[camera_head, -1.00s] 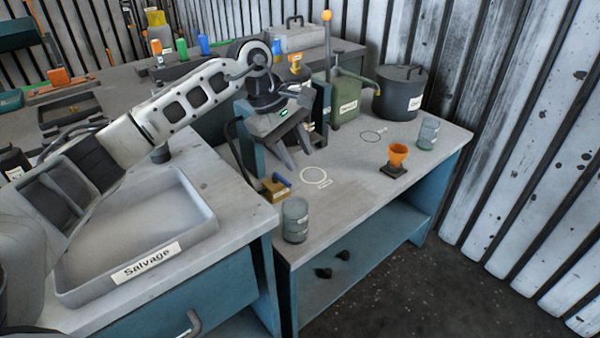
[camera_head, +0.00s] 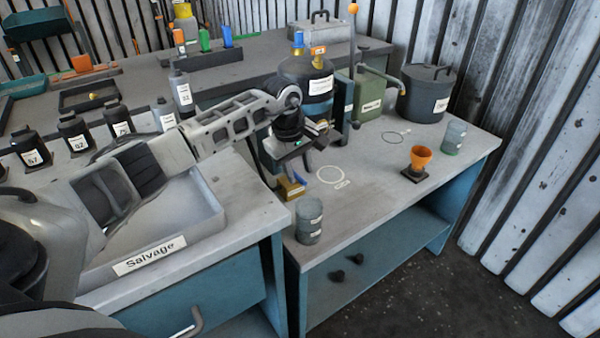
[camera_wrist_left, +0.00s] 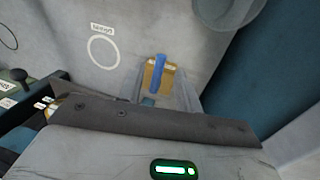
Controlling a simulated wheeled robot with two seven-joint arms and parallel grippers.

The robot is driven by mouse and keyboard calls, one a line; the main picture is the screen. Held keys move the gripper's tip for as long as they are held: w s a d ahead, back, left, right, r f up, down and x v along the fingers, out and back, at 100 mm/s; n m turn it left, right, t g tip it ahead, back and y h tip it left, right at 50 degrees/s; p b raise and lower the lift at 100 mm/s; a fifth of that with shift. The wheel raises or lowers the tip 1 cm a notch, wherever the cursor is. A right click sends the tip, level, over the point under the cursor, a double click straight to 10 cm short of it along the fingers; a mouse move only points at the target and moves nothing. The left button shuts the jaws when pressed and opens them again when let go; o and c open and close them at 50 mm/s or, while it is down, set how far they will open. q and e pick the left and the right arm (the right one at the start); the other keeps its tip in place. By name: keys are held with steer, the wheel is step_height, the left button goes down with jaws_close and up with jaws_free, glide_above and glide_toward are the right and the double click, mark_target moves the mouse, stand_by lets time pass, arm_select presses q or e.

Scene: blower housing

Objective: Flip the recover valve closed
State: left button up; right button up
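A small brass valve block (camera_head: 291,188) with a blue lever sits on the bench near its left edge, beside the jointed left-hand table. In the left wrist view the blue lever (camera_wrist_left: 159,73) lies lengthwise over the brass block (camera_wrist_left: 169,78). I cannot tell whether the valve is open or closed. My left gripper (camera_head: 295,165) hangs just above and behind the valve, pointing down. Its two fingers are apart and empty in the left wrist view (camera_wrist_left: 160,90), with the valve showing between them. I cannot tell whether they touch it. My right gripper is out of view.
A large dark bottle (camera_head: 306,85) and a green can (camera_head: 374,92) stand behind the gripper. The Salvage tray (camera_head: 203,200) lies left. Bare bench (camera_head: 375,165) extends right.

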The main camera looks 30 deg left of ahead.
arm_select(q)
steer(key=shift+w+d+f, duration=0.1)
steer(key=shift+w+f, duration=0.05)
steer(key=shift+f, duration=0.8)
jaws_close()
